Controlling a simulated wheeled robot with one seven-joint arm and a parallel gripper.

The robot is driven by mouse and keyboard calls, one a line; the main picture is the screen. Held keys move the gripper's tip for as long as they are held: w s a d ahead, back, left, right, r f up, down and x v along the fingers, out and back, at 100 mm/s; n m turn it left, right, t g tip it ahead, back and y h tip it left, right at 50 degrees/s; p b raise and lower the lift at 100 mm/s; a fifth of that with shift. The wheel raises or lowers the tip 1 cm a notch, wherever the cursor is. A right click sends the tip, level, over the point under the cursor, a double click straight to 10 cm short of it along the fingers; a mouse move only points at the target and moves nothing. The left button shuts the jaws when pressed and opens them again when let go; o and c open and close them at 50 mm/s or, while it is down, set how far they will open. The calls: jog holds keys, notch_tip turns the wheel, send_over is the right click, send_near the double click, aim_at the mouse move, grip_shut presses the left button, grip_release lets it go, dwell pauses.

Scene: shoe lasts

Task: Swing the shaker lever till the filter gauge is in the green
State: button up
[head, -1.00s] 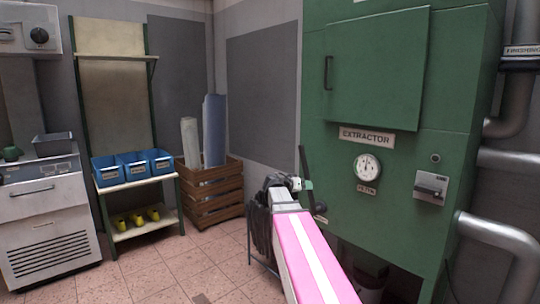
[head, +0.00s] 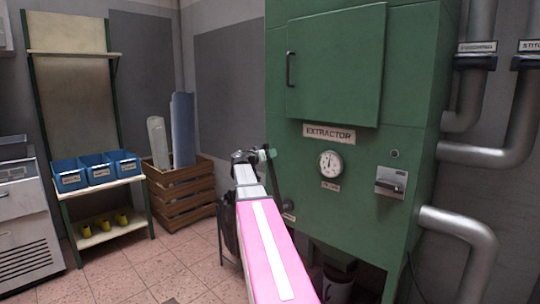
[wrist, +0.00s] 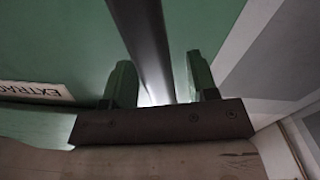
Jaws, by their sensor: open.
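The filter gauge (head: 331,164) is a round white dial on the green extractor cabinet, under the EXTRACTOR label. Its needle points roughly upward; its coloured zones are too small to read. The shaker lever (head: 277,186) is a dark rod at the cabinet's left side, leaning slightly left at its top. My gripper (head: 267,154) is at the lever's upper part. In the wrist view, the lever (wrist: 147,35) runs between the two green fingers of my gripper (wrist: 160,82), which are open around it with gaps visible. The lever's lower end is partly hidden by my arm.
A switch box (head: 390,182) sits right of the gauge, with grey pipes (head: 470,154) beyond. A wooden crate (head: 181,210) with rolls stands left of the cabinet, beside a shelf with blue bins (head: 101,172). A bucket (head: 338,284) is under the cabinet. Floor at left is clear.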

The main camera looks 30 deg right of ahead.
jog(key=shift+x, duration=0.85)
jog(key=shift+c, duration=0.3)
